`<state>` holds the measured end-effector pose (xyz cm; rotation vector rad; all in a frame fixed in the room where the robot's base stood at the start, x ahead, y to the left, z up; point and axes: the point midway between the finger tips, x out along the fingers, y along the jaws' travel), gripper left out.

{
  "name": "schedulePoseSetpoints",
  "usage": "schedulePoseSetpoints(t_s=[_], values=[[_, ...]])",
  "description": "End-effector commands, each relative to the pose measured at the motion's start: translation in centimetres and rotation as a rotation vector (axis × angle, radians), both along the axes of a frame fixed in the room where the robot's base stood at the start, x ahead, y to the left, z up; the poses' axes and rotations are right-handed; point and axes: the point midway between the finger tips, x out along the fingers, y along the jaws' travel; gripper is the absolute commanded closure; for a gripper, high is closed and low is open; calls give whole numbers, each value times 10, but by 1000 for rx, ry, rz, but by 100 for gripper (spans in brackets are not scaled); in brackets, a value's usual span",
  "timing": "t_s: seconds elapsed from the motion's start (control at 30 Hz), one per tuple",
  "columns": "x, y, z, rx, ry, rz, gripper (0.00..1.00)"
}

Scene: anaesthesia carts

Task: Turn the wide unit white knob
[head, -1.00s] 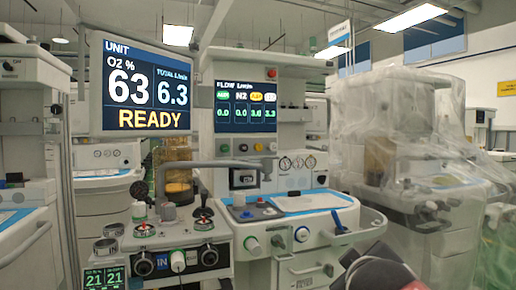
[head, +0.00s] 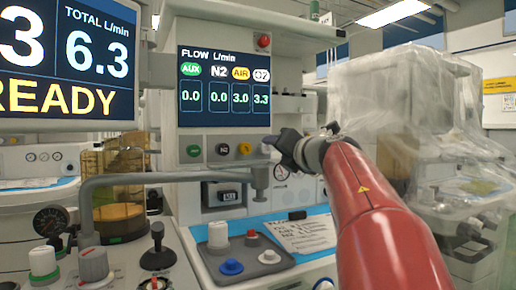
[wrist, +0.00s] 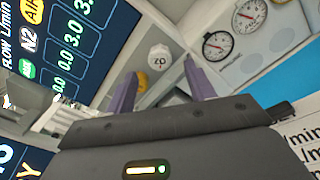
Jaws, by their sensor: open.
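The wide unit (head: 300,105) has a FLOW display with a row of knobs under it: green, black, yellow (head: 244,148) and white. The white knob (wrist: 159,57) shows in the wrist view with a dark marking on its face, ahead of my fingers and between their tips. In the head view the white knob (head: 266,148) is at the row's right end, partly hidden by my gripper. My gripper (wrist: 160,68) is open, its two purple fingers apart and apparently short of the knob. In the head view my gripper (head: 280,147) comes in from the right.
A grey bent pipe (head: 180,178) crosses in front of the unit, its end below the knob row. A worktop tray (head: 240,262) carries white, red and blue knobs. Round gauges (wrist: 216,45) sit beside the white knob. A plastic-covered machine (head: 400,120) stands at right.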

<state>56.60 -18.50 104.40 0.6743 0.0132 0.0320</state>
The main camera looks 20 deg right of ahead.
Motion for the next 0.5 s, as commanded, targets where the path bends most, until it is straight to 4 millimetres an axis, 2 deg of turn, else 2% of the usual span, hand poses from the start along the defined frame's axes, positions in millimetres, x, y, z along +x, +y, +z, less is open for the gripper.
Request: schedulePoseSetpoints(t_s=[0.1, 0.3, 0.5], values=[[21, 1, 0, 3, 1, 2, 46], [51, 3, 1, 4, 0, 2, 46], [64, 3, 0, 4, -2, 1, 46]])
